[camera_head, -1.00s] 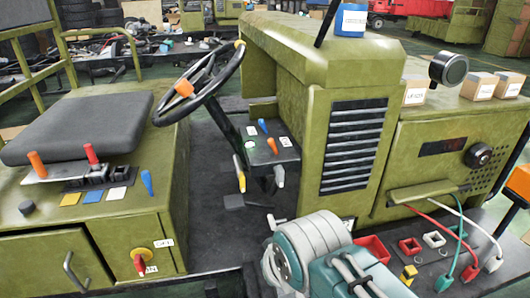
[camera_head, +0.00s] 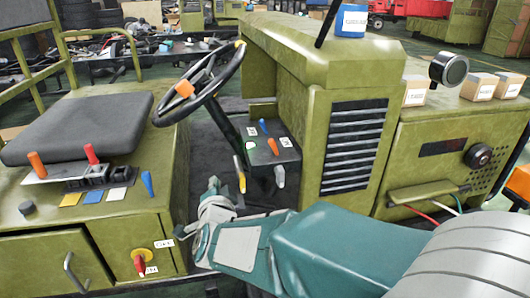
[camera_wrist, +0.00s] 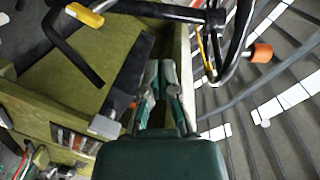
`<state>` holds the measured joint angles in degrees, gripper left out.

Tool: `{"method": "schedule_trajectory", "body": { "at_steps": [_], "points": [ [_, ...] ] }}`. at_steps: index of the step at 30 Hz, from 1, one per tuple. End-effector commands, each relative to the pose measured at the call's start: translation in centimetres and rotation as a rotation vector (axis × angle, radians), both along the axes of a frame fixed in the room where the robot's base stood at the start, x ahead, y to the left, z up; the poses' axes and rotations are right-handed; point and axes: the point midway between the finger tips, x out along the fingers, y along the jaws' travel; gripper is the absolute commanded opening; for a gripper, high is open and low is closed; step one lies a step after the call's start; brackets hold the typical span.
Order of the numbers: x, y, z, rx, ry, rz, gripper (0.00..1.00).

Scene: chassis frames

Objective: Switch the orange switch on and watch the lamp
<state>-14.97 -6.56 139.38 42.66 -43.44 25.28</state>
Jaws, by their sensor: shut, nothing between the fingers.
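A small orange toggle (camera_head: 273,147) stands on the dark dash panel (camera_head: 290,155) below the steering wheel, beside a blue toggle (camera_head: 263,127). A pale, green-edged round spot (camera_head: 250,144) at the panel's left edge may be the lamp; I cannot tell whether it is lit. My gripper (camera_head: 214,190) is shut and empty. It is below and left of the panel in the picture, apart from the toggles. In the wrist view its fingers (camera_wrist: 159,75) lie together; the orange toggle cannot be made out there.
The steering wheel (camera_head: 200,85) with an orange knob (camera_head: 185,89) is above the panel. An orange-topped lever (camera_head: 37,163) and a red lever (camera_head: 90,153) stand by the seat (camera_head: 75,125). A red rotary switch (camera_head: 140,264) is left of my gripper. A grille (camera_head: 352,145) is right.

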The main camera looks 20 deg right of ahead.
Motion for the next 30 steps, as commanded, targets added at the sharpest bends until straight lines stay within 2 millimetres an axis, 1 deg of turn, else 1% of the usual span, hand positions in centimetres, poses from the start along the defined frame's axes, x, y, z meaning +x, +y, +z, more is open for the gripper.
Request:
{"method": "schedule_trajectory", "body": {
  "at_steps": [1,2,5,8,10,15,18,21,30],
  "points": [
    [0.4,-0.4,-0.6,0.017,-0.039,-0.063,0.0],
    [0.4,-0.8,-0.7,0.027,-0.067,-0.104,0.0],
    [0.3,-1.9,-1.2,0.043,-0.165,-0.24,0.0],
    [-0.6,-2.9,-1.7,0.036,-0.265,-0.373,0.0],
    [-1.5,-3.4,-2.0,0.017,-0.336,-0.456,0.0],
    [-3.7,-3.7,-2.2,-0.045,-0.475,-0.599,0.0],
    [-4.5,-3.6,-2.1,-0.069,-0.519,-0.636,0.0],
    [-4.8,-3.7,-2.1,-0.078,-0.536,-0.65,0.0],
    [-4.7,-3.8,-2.0,-0.078,-0.536,-0.65,0.0]
  ]
}}
